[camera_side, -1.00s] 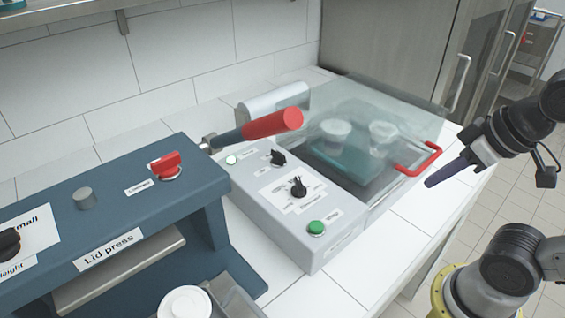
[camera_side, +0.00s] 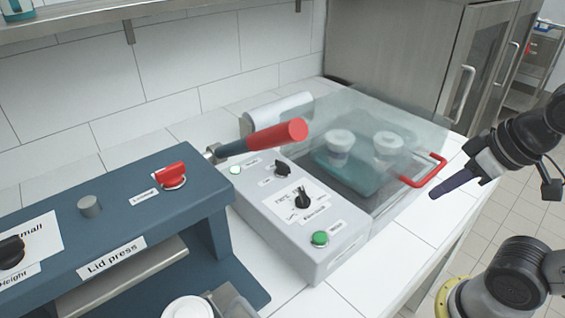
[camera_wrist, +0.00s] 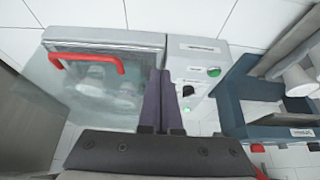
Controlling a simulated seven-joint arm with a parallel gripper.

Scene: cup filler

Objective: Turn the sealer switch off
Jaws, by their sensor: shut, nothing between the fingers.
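The sealer is a light grey box (camera_side: 330,252) with a glass-lidded chamber behind its panel, in the middle of the side view. Its panel carries a black switch (camera_side: 282,169) toward the back, a black dial (camera_side: 303,198) on a white label, and a green button (camera_side: 320,238) at the front. In the wrist view the green button (camera_wrist: 214,72) and dial (camera_wrist: 188,90) lie right of my fingers. My gripper (camera_side: 433,194) is shut and empty, in the air near the red lid handle, apart from the switch. Which position the switch is in cannot be read.
The glass lid (camera_side: 405,125) has a red handle (camera_side: 425,172) and covers two cups on a teal tray (camera_side: 350,172). The blue lid press (camera_side: 120,215) with a red-gripped lever (camera_side: 275,137) stands left of the sealer. White counter (camera_side: 375,275) is bare in front.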

